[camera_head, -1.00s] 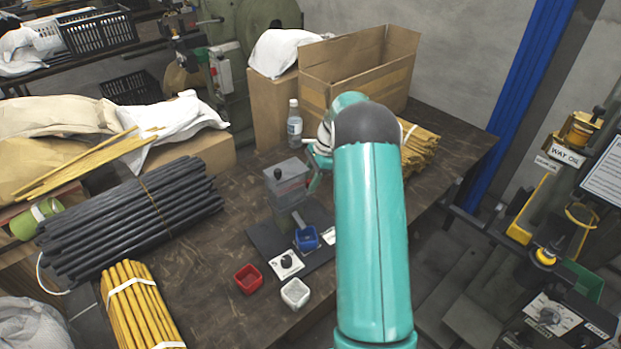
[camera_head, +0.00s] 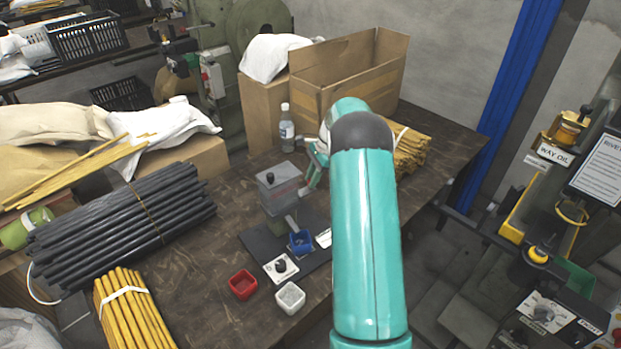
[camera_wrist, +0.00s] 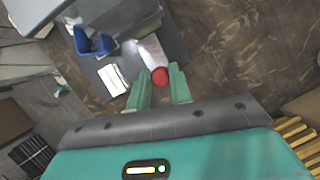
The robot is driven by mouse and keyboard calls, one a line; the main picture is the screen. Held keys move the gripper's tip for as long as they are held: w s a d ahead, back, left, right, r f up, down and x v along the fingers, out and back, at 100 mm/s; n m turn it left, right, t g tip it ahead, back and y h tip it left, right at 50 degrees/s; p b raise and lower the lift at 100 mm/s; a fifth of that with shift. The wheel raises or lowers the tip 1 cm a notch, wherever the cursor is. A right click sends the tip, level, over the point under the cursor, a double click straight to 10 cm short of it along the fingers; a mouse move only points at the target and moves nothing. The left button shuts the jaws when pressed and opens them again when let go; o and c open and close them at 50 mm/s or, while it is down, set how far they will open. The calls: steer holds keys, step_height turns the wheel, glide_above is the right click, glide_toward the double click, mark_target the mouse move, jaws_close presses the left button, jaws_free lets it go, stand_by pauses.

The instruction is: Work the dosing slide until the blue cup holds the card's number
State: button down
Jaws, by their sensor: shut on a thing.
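The dosing device has a grey, clear-sided hopper (camera_head: 281,187) on a dark base plate (camera_head: 258,243). The blue cup (camera_head: 301,243) stands at the foot of its chute, and also shows in the wrist view (camera_wrist: 95,44). Its contents are too small to make out. A white card (camera_wrist: 114,80) lies on the plate beside the cup; its number is not readable. My gripper (camera_wrist: 160,82) is shut on a red knob (camera_wrist: 160,75) at the end of a pale metal strip (camera_wrist: 151,53) beside the device. In the head view my arm partly hides the gripper, behind and right of the hopper.
A red cup (camera_head: 242,285) and a white cup (camera_head: 290,298) stand in front of the plate, near a black knob (camera_head: 281,265) on a white panel. A bottle (camera_head: 286,130) and cardboard box (camera_head: 350,80) stand behind. Black rods (camera_head: 120,220) lie left.

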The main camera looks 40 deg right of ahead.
steer(key=c, duration=1.4)
jaws_free()
steer(key=shift+d, duration=0.35)
steer(key=shift+o, duration=0.7)
steer(key=shift+a, duration=0.15)
steer(key=v, duration=1.4)
